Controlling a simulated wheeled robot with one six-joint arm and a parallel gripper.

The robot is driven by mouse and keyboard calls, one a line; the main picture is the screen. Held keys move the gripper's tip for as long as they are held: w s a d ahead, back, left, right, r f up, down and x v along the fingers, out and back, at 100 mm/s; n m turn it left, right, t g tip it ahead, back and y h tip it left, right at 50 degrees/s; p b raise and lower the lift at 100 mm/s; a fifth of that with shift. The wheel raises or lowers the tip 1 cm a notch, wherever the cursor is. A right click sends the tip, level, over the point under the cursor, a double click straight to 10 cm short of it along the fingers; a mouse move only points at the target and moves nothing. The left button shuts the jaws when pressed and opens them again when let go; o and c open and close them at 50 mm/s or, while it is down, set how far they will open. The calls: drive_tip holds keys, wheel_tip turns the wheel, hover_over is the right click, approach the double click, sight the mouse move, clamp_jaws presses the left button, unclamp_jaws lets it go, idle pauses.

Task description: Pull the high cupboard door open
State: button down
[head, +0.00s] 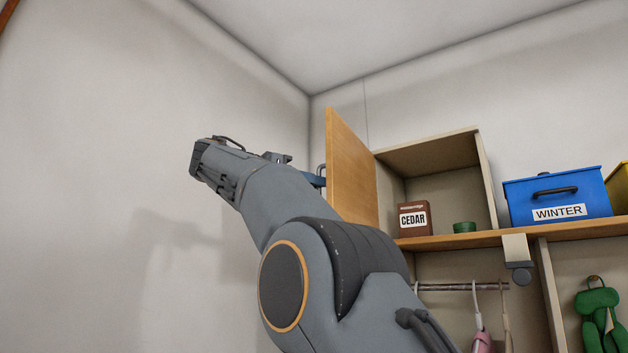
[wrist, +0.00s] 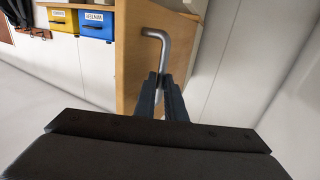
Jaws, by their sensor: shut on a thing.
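The high cupboard door (head: 351,170) is a wooden panel standing open, swung out to the left of its cupboard (head: 433,156). In the head view the handle and fingertips are mostly hidden behind the door and my arm.
Inside the cupboard are a brown CEDAR box (head: 414,218) and a green tin (head: 464,227). A blue WINTER bin (head: 558,194) stands on the shelf to the right. Below are a hanging rail (head: 460,286) and a green item (head: 597,315). The left wall is bare.

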drive_tip(key=shift+w+f, duration=0.3)
drive_tip(key=shift+f, duration=0.15)
drive_tip(key=c, duration=2)
unclamp_jaws()
drive_tip(key=shift+w+d, duration=0.15)
drive_tip(key=shift+c, duration=0.2)
drive_tip(key=shift+o, duration=1.1)
drive_tip(key=shift+w+d, duration=0.15)
drive_tip(key=shift+w, duration=0.1)
drive_tip(key=v, duration=0.8)
drive_tip(key=shift+s+r, duration=0.25)
drive_tip(key=shift+s, duration=0.05)
drive_tip(key=shift+w, duration=0.1)
